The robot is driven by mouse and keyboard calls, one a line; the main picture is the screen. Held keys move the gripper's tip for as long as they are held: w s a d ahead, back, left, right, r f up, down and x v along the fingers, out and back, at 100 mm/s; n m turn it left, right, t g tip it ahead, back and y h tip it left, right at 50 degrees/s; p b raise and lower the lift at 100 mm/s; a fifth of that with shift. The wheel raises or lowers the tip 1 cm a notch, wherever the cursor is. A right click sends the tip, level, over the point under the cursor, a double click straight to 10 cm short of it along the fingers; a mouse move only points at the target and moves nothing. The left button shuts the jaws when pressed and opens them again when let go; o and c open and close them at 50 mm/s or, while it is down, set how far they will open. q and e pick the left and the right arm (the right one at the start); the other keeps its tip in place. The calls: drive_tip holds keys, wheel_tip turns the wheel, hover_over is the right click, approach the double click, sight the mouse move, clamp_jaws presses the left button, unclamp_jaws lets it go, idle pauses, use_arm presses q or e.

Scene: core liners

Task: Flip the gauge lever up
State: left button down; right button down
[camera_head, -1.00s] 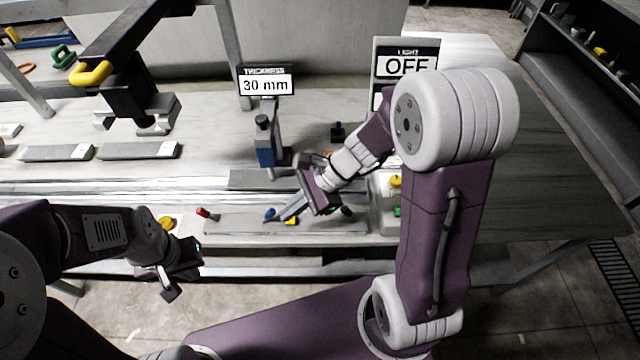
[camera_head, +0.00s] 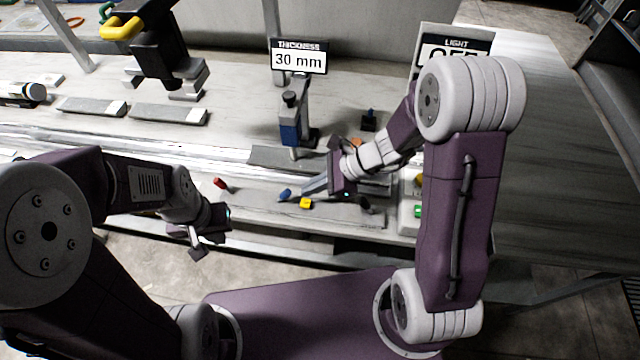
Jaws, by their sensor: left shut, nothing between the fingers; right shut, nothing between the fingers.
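The thickness gauge (camera_head: 290,128) is a blue and dark upright unit on the bench, under a display (camera_head: 299,58) reading 30 mm. In front of it, a grey strip (camera_head: 335,212) carries small coloured levers: red (camera_head: 220,184), blue (camera_head: 285,195), yellow (camera_head: 306,203) and a dark one. I cannot tell which is the gauge lever. My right gripper (camera_head: 314,186) is shut and empty, its fingers pointing left just above the blue and yellow levers; contact is unclear. My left gripper (camera_head: 195,248) is shut and empty at the bench's front edge, left of the levers.
A light sign (camera_head: 456,42), partly hidden by my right arm, stands right. A box with a green button (camera_head: 417,211) is beside that arm.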

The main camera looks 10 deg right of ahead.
sight(302, 200)
drive_tip(key=x, duration=0.3)
drive_tip(key=shift+w+a+f+b, duration=0.1)
drive_tip(key=shift+f+b, duration=0.2)
drive_tip(key=shift+f, duration=0.05)
drive_tip(key=shift+a+f, duration=0.1)
drive_tip(key=shift+a, duration=0.1)
